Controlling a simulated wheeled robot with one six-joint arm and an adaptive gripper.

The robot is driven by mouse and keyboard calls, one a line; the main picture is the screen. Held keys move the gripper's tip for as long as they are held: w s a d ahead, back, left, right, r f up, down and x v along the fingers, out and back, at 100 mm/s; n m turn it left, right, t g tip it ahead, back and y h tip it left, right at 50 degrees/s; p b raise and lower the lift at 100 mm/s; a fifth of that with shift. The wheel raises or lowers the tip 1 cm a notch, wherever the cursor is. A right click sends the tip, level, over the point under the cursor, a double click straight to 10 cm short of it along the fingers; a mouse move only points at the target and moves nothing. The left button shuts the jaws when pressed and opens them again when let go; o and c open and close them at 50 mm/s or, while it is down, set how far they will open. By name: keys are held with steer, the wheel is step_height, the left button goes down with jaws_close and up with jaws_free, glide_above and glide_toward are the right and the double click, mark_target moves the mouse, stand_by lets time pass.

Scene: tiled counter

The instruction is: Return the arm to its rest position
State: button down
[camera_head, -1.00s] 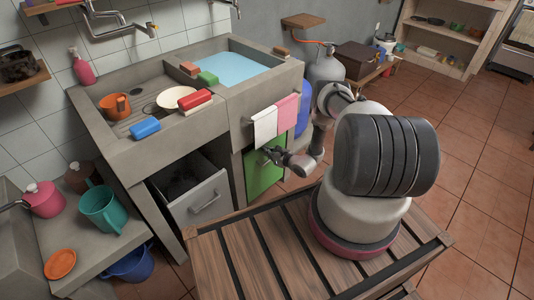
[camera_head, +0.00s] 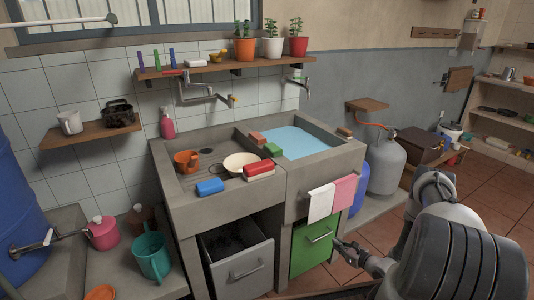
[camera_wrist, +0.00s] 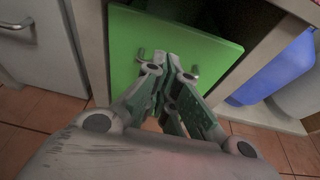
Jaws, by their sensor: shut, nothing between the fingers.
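My gripper (camera_head: 347,250) is at the lower right in the head view, just right of the green cabinet door (camera_head: 312,247) in the picture. In the wrist view my gripper (camera_wrist: 168,60) has its fingers together with nothing between them. They point at the green door (camera_wrist: 205,38), and its metal handle shows on both sides of the fingertips, partly hidden by them. I cannot tell whether the fingers touch the handle. My arm reaches in from the lower right of the head view.
The grey sink counter (camera_head: 225,203) stands left of my arm, with a grey drawer (camera_head: 240,268) pulled out below. White and pink towels (camera_head: 321,202) hang above the green door. A grey gas cylinder (camera_head: 391,162) and a blue one (camera_head: 360,188) stand behind my arm. Open tiled floor lies right.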

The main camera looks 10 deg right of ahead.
steer(key=s+a+n+g+y, duration=0.2)
steer(key=s+a+g+y, duration=0.1)
steer(key=s+a, duration=0.35)
steer(key=s+a+r+n+g+y, duration=0.25)
steer(key=s+r+n+g, duration=0.2)
steer(key=s+r, duration=0.25)
steer(key=s+d+r+n+g+h, duration=0.2)
steer(key=s+r+n+g, duration=0.3)
steer(key=r, duration=0.8)
steer(key=s+d+r+n+g+h, duration=0.1)
steer(key=s+d+r+n+h, duration=0.15)
steer(key=r+n, duration=0.8)
steer(key=s+d+r+n+g+h, duration=0.25)
steer(key=s+r+n, duration=0.2)
steer(key=r, duration=1.15)
steer(key=s+a+r+n+t+h, duration=0.2)
steer(key=r+t, duration=0.1)
steer(key=r, duration=0.5)
steer(key=s+a+r+n+t+h, duration=0.2)
steer(key=s+r+n+t, duration=0.1)
steer(key=r, duration=0.6)
steer(key=shift+s+a+r+t, duration=0.2)
steer(key=shift+s+r+t, duration=0.1)
steer(key=shift+t, duration=0.2)
